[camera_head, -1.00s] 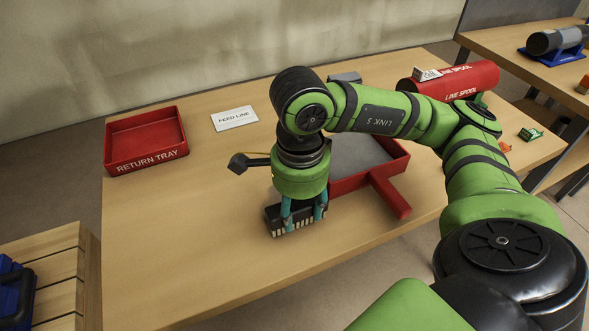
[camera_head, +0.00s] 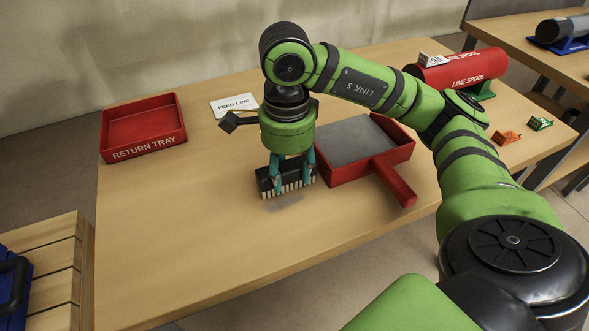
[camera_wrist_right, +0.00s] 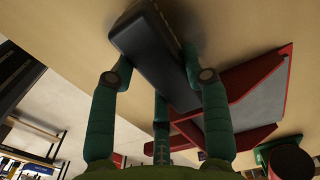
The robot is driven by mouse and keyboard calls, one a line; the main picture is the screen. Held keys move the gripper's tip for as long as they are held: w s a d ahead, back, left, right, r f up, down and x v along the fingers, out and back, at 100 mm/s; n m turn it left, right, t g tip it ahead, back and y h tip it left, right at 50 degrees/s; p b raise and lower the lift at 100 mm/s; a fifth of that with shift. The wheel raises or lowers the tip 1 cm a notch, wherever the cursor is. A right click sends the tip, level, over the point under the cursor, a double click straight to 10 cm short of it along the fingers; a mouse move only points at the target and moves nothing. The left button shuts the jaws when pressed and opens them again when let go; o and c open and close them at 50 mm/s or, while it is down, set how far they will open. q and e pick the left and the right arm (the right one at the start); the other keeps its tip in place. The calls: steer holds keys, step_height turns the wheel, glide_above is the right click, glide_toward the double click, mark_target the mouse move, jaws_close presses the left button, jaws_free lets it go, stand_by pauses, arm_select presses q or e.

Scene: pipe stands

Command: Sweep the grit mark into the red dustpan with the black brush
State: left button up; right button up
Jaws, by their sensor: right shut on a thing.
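The black brush (camera_head: 268,182) with pale bristles is held upright in my right gripper (camera_head: 291,178), whose teal fingers are shut on its block. A soft dark patch shows on the table just under the bristles, so the brush seems slightly above the top; I cannot tell whether this patch is shadow or grit mark. The red dustpan (camera_head: 346,173), with a grey floor and a handle towards the front right, lies just right of the brush. The wrist view shows the black brush block (camera_wrist_right: 150,45) between the fingers and the dustpan (camera_wrist_right: 268,72) beside it. My left gripper is out of view.
A red return tray (camera_head: 178,139) stands at the back left, near a white feed line card (camera_head: 234,105). A red line spool (camera_head: 460,72) and small orange and green clips (camera_head: 506,137) are at the right. The table's front left is clear.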

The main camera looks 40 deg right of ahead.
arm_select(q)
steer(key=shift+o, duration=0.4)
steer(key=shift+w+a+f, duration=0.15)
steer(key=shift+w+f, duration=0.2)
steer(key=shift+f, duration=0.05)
arm_select(e)
steer(key=shift+w+a+f, duration=0.1)
steer(key=shift+w+f, duration=0.05)
steer(key=shift+w, duration=0.4)
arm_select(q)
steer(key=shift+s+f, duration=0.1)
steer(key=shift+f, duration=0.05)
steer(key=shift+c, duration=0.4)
arm_select(e)
steer(key=shift+w+d, duration=0.2)
steer(key=shift+w, duration=0.45)
steer(key=shift+w+d, duration=0.2)
steer(key=shift+w, duration=0.7)
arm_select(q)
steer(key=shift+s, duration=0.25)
arm_select(e)
steer(key=shift+r, duration=0.2)
steer(key=shift+r, duration=0.35)
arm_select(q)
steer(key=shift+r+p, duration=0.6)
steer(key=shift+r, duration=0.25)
arm_select(e)
steer(key=shift+r, duration=0.6)
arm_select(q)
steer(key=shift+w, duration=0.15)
